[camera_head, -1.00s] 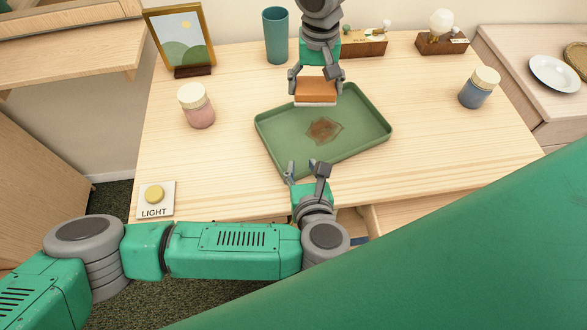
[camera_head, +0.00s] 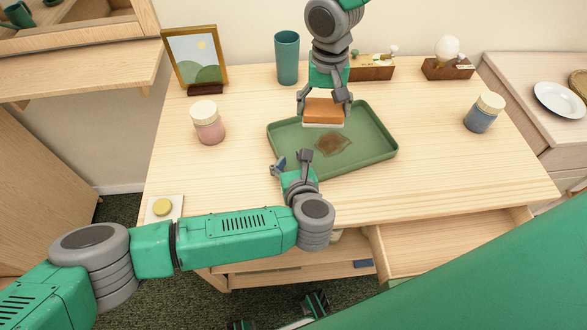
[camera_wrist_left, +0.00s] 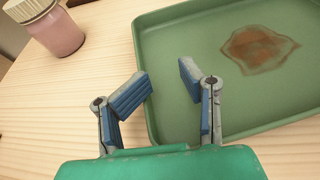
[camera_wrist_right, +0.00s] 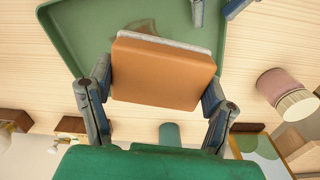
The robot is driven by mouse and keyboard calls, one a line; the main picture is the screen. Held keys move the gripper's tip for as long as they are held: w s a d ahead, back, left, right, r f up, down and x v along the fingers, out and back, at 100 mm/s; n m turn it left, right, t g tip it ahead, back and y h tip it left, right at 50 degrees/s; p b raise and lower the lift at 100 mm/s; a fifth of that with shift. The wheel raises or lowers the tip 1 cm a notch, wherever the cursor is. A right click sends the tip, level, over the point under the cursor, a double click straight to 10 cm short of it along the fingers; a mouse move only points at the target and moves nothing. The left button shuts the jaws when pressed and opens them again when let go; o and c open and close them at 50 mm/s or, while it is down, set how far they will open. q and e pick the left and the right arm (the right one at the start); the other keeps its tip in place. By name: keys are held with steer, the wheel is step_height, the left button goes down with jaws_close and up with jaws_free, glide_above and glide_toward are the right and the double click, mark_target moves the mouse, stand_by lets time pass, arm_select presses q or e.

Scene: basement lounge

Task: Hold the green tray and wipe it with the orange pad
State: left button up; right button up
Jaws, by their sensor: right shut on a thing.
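The green tray (camera_head: 375,152) lies on the table with a brown stain (camera_head: 332,144) on its floor. My left gripper (camera_head: 291,161) is open and empty at the tray's near left corner. In the left wrist view its fingers (camera_wrist_left: 165,76) are spread, with the tray's rim (camera_wrist_left: 141,60) between them in the picture; I cannot tell if they touch it. My right gripper (camera_head: 324,103) is shut on the orange pad (camera_head: 325,111), which has a white underside. The pad appears over the tray's far rim. In the right wrist view the pad (camera_wrist_right: 165,75) partly hides the stain.
A pink jar (camera_head: 207,122) stands left of the tray and a blue jar (camera_head: 484,113) to the right. A teal cup (camera_head: 287,57), a picture frame (camera_head: 196,60) and wooden blocks stand behind. A light button (camera_head: 163,207) is at the front left. A drawer (camera_head: 440,240) is open in front.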

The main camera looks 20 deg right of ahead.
arm_select(q)
steer(key=shift+w+a+f, duration=0.15)
steer(key=shift+a+f, duration=0.05)
steer(key=shift+f, duration=0.35)
steer(key=shift+w+a+f, duration=0.1)
steer(key=shift+a+f, duration=0.05)
steer(key=shift+f, duration=0.35)
steer(key=shift+w+d+f, duration=0.1)
steer(key=shift+w, duration=0.05)
steer(key=shift+d, duration=0.2)
jaws_close()
steer(key=shift+o, duration=0.5)
jaws_free()
steer(key=shift+s+a, duration=0.1)
steer(key=shift+s, duration=0.1)
steer(key=v, duration=0.8)
steer(key=d+r+v, duration=0.1)
steer(key=v, duration=0.3)
steer(key=shift+w+d+r, duration=0.1)
steer(key=shift+w, duration=0.05)
